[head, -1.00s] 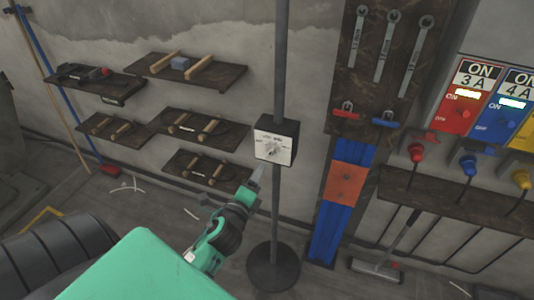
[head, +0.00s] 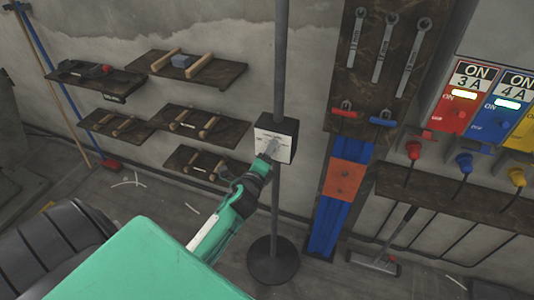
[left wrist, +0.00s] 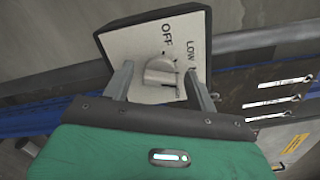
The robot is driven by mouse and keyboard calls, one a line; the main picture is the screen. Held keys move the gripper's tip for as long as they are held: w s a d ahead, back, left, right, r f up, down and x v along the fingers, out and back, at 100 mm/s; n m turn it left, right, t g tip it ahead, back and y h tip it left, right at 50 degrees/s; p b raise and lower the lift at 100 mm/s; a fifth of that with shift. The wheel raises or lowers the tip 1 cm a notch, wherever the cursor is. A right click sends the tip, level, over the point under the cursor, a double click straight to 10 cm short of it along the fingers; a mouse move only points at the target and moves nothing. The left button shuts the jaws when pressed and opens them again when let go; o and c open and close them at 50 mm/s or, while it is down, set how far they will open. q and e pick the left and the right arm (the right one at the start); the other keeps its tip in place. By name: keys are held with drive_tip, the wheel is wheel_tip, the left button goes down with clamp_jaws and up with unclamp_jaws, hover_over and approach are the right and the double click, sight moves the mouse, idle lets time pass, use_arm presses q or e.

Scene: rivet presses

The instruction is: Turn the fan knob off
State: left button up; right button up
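The fan knob (left wrist: 162,74) is a grey dial on a white plate marked OFF and LOW, set in a dark switch box (head: 289,126) on a pole. In the left wrist view the knob sits between the two fingers of my left gripper (left wrist: 160,82), which stand apart with a gap on each side. The knob's ridge points up toward the side between OFF and LOW. In the head view my left gripper (head: 272,148) is at the plate and covers much of the knob. My right gripper is not in view.
The pole (head: 281,60) stands on a round base (head: 273,261). Wooden shelves (head: 202,127) are on the wall to the left. A tool board (head: 385,60) and red, blue and yellow switches (head: 461,107) are to the right. A broom (head: 375,263) leans by the wall.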

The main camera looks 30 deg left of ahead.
use_arm(q)
drive_tip(key=c, duration=1)
drive_tip(key=shift+o, duration=0.3)
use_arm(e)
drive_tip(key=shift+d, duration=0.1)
use_arm(q)
drive_tip(key=shift+n, duration=0.3)
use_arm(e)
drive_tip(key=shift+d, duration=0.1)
use_arm(q)
drive_tip(key=n, duration=0.5)
drive_tip(key=n+p, duration=0.1)
drive_tip(key=n, duration=0.5)
drive_tip(key=n+p, duration=0.1)
drive_tip(key=n, duration=0.5)
drive_tip(key=shift+d+f, duration=0.1)
drive_tip(key=shift+f, duration=0.2)
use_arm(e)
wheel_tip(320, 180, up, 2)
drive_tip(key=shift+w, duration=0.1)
use_arm(q)
drive_tip(key=shift+n, duration=0.4)
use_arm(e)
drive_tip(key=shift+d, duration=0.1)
use_arm(q)
drive_tip(key=o, duration=1)
